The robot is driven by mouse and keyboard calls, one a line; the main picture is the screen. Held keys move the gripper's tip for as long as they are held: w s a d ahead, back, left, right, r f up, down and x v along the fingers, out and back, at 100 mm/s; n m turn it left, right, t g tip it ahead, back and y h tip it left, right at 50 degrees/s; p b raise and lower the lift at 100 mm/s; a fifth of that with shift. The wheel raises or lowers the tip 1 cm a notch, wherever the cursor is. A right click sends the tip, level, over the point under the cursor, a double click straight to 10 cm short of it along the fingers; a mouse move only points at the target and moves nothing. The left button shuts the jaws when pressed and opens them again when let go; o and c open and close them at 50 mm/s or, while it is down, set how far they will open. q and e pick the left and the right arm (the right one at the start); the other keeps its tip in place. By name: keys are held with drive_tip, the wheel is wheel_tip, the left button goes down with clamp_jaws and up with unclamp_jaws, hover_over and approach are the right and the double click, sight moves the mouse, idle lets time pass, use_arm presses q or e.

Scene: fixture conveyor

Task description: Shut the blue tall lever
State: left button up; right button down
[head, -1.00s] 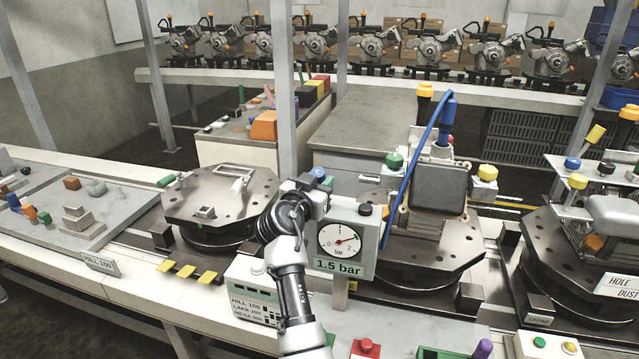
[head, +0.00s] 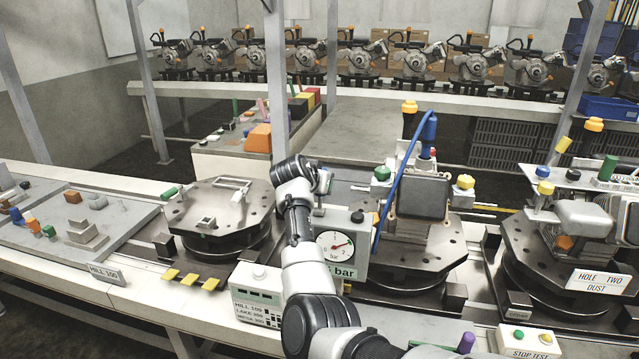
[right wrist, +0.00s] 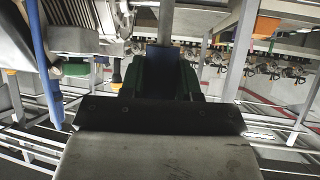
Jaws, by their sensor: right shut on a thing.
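In the right wrist view, the dark green fingers of my right gripper (right wrist: 165,78) are closed around a blue piece, the handle of the blue tall lever (right wrist: 161,58). Most of the handle is hidden between the fingers. In the head view, my right arm reaches up from the bottom, and its gripper (head: 320,192) is beside the pressure gauge box (head: 358,262). My left gripper is not in view.
A blue hose with a thick blue top (head: 429,128) rises right of the gauge box, by a station with green and yellow knobs (head: 465,182). A round plate fixture (head: 215,215) stands left. A grey post (head: 274,80) rises behind my wrist.

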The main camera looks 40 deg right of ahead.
drive_tip(key=shift+w+d+r+g+y, duration=0.1)
drive_tip(key=shift+w+d+g+y, duration=0.1)
drive_tip(key=shift+d+g+y, duration=0.1)
drive_tip(key=shift+w+d+f+g+y+p, duration=0.25)
drive_tip(key=shift+d+g+y+p, duration=0.15)
drive_tip(key=shift+y+p, duration=0.1)
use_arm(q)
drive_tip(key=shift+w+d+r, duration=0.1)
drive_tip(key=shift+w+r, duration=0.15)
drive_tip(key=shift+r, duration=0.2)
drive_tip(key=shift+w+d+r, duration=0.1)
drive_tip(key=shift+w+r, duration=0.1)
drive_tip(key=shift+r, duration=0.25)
use_arm(e)
drive_tip(key=shift+w+d+f+g+y, duration=0.3)
drive_tip(key=shift+g+y, duration=0.1)
drive_tip(key=shift+y, duration=0.1)
drive_tip(key=c, duration=1.2)
unclamp_jaws()
drive_tip(key=o, duration=0.4)
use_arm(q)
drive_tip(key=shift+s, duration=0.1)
